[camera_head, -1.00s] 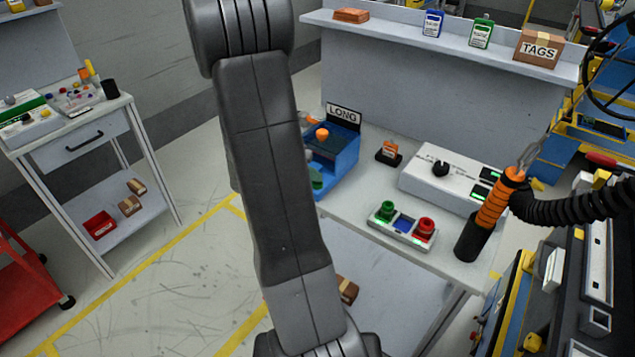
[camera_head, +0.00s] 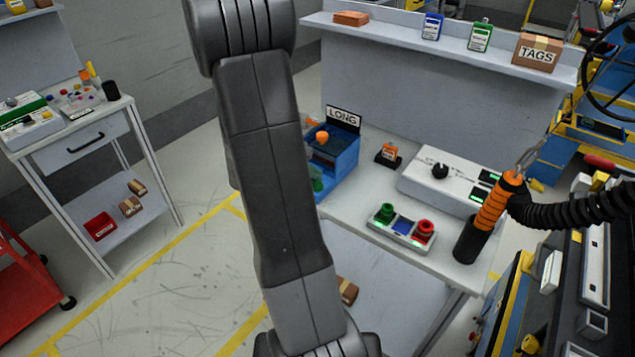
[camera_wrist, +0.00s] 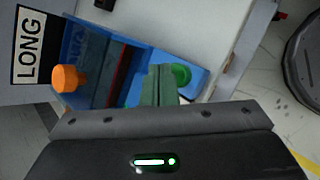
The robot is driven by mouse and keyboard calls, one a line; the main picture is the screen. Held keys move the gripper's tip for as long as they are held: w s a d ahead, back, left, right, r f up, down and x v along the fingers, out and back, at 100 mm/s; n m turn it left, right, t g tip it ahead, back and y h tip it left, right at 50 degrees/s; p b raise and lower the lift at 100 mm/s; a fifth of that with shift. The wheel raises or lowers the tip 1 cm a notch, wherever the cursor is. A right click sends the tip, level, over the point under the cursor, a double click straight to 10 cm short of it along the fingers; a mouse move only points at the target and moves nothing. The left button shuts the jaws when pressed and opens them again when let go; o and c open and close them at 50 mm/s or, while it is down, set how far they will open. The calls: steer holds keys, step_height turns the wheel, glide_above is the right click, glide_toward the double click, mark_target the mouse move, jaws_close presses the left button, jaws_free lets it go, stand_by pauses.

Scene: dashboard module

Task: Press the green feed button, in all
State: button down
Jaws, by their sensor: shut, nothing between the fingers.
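A green round button (camera_wrist: 181,73) sits on a blue machine (camera_wrist: 196,88) with a LONG sign (camera_wrist: 28,48) in the wrist view. My gripper (camera_wrist: 160,70) is shut and empty, its greenish fingers over the machine, just left of this button. Whether they touch it I cannot tell. In the head view this green part (camera_head: 317,183) shows beside my arm, which hides my gripper. Another green button (camera_head: 385,212) stands on a white button box (camera_head: 402,228) on the bench. No label reading feed is legible.
An orange knob (camera_wrist: 68,78) stands on the blue machine. A red button (camera_head: 424,230) shares the button box. A white control box (camera_head: 445,178) and an orange-handled tool in a black holder (camera_head: 468,242) stand at the right. The bench front is clear.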

steer(key=shift+r+p, duration=1.8)
steer(key=shift+r, duration=0.75)
